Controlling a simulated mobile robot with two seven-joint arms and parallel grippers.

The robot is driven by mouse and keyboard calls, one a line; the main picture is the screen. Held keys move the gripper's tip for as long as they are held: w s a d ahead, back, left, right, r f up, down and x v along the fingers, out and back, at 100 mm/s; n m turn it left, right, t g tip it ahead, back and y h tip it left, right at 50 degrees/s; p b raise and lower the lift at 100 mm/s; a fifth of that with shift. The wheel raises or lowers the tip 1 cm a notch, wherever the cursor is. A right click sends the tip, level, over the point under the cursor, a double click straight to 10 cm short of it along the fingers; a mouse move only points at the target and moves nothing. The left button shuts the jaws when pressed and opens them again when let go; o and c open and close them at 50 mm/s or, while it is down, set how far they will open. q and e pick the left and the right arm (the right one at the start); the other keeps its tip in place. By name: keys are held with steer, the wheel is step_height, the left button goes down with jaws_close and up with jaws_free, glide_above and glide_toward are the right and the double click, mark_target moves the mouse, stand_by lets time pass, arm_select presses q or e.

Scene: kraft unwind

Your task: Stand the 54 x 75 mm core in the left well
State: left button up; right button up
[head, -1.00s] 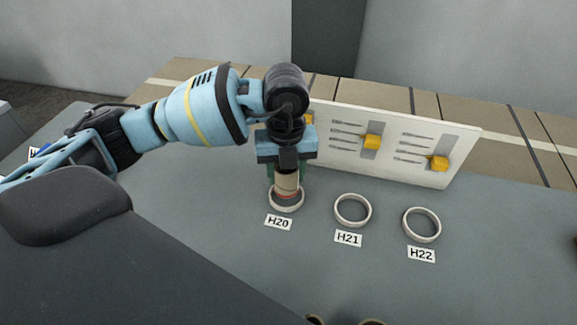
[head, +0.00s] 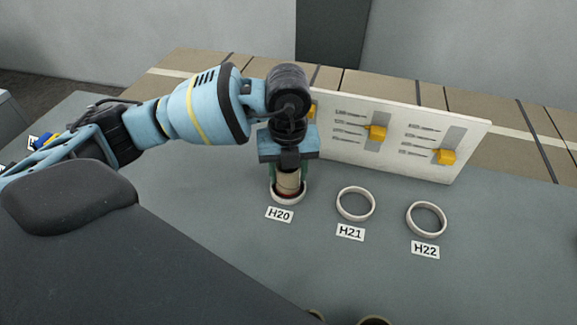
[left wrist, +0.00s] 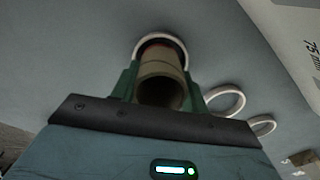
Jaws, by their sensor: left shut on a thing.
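The brown cardboard core (head: 289,182) is upright between the fingers of my left gripper (head: 288,178), which is shut on it. Its lower end is at the white ring of the left well (head: 288,201), labelled H20 (head: 279,214). In the left wrist view the core (left wrist: 160,82) shows its open top end, with the well's ring (left wrist: 138,48) around its far end. A dark and red band shows near that end. I cannot tell whether the core touches the bottom. My right gripper is not in view.
Two empty white rings, H21 (head: 356,204) and H22 (head: 426,220), lie to the right. A white board (head: 395,145) with yellow sliders stands close behind the rings. The grey table (head: 220,225) is clear in front of H20.

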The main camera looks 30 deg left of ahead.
arm_select(q)
steer(key=shift+f, duration=0.35)
steer(key=shift+f, duration=0.2)
stand_by(0.4)
steer(key=o, duration=1)
steer(key=shift+o, duration=0.2)
step_height(320, 180, up, 8)
steer(key=shift+f, duration=0.1)
stand_by(0.4)
